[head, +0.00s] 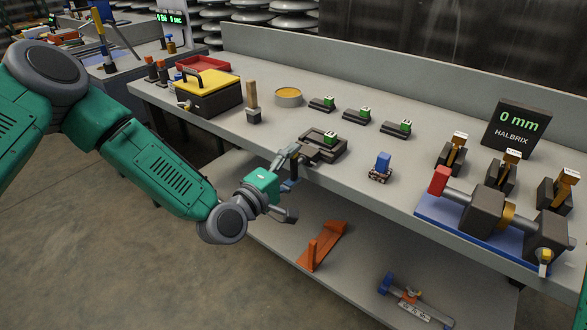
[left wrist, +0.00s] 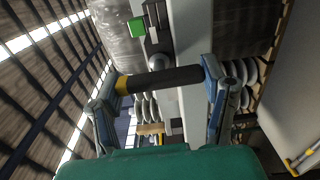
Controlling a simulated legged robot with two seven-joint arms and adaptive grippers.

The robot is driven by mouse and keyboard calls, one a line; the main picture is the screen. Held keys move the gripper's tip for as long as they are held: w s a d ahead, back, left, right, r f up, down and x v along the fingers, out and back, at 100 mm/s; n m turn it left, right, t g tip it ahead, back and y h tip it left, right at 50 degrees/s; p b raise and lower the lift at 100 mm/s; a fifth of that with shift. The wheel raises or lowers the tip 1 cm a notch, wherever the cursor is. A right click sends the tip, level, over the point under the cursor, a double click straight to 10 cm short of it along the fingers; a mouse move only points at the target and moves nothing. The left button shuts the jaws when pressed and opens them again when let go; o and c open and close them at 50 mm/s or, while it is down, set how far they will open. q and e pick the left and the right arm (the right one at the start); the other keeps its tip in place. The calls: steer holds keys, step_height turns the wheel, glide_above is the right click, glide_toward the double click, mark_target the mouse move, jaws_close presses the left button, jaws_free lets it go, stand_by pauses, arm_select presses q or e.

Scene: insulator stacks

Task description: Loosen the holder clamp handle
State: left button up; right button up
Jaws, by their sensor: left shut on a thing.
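The holder (head: 336,152) is a dark block at the front edge of the bench, with a small green display on it. A dark round knob at its left end sits above the clamp handle (head: 294,168), a dark bar hanging at the bench edge. My left gripper (head: 291,169) is shut on this handle, which is partly hidden by the fingers. In the left wrist view the black handle (left wrist: 168,78), with a yellow band at one end, lies across between the two fingers of the gripper (left wrist: 164,84). My right gripper is out of view.
Behind are several small green-display blocks (head: 361,116), a round tin (head: 288,97) and a yellow-lidded box (head: 208,89). A small blue-topped piece (head: 381,166) and a blue-based fixture (head: 437,212) stand to the right. An orange bracket (head: 325,246) lies on the lower shelf.

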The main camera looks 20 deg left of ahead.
arm_select(q)
steer(key=shift+a+f+n, duration=0.1)
steer(key=shift+f+n, duration=0.15)
steer(key=shift+n, duration=0.05)
stand_by(0.4)
steer(key=o, duration=1.1)
steer(key=shift+a, duration=0.1)
steer(key=shift+o, duration=0.2)
steer(key=v, duration=1.2)
